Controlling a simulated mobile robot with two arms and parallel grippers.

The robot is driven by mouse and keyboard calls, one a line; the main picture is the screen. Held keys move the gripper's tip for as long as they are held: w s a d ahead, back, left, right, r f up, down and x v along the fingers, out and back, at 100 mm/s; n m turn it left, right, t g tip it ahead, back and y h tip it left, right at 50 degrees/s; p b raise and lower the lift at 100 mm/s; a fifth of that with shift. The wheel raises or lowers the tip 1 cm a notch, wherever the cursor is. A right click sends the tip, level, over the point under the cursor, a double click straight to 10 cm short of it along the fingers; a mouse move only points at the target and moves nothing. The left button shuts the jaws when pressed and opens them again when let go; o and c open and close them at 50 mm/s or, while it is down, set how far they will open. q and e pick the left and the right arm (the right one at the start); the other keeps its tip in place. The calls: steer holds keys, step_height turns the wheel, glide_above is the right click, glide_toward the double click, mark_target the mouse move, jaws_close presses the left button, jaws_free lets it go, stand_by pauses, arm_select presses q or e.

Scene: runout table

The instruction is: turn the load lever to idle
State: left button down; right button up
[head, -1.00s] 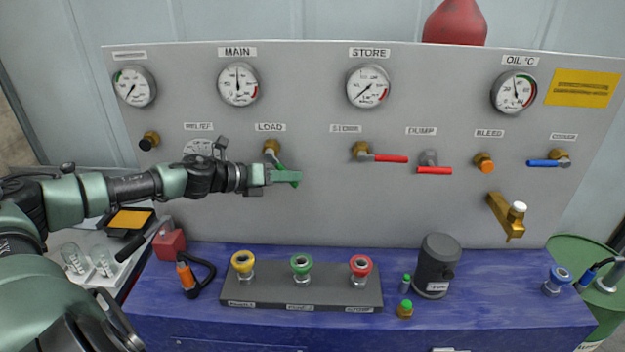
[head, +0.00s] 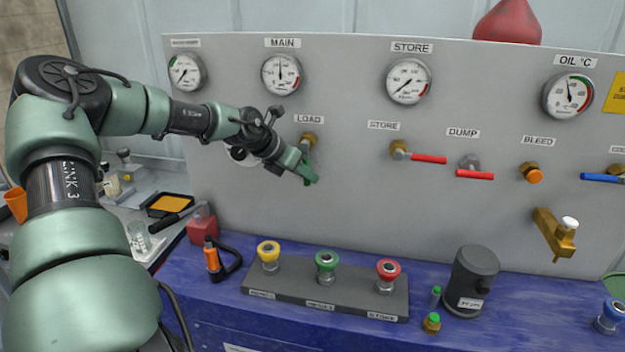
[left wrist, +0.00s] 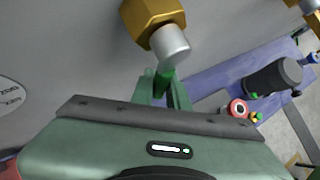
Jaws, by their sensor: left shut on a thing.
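The load lever has a brass valve body (head: 309,138) on the grey panel under the LOAD label. Its green handle (left wrist: 164,78) shows between the fingers in the left wrist view, below a silver stem (left wrist: 171,43). My left gripper (head: 308,174) is shut on the handle, just below the valve in the head view, and its fingers cover most of the handle. The handle seems to point mostly downward. My right gripper is not in view.
A red STORE lever (head: 428,159) and a red DUMP lever (head: 475,175) sit to the right on the panel. Below, a grey block with yellow, green and red couplings (head: 326,261) stands on the blue bench (head: 250,318).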

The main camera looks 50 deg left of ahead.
arm_select(q)
steer(key=shift+s+a+f+g, duration=0.15)
steer(key=shift+s+a+g, duration=0.05)
steer(key=shift+s+g, duration=0.1)
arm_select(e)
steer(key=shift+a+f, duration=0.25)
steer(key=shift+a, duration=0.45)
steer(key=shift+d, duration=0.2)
arm_select(q)
steer(key=c, duration=1.4)
jaws_free()
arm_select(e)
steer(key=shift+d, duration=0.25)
arm_select(q)
steer(key=shift+r, duration=0.2)
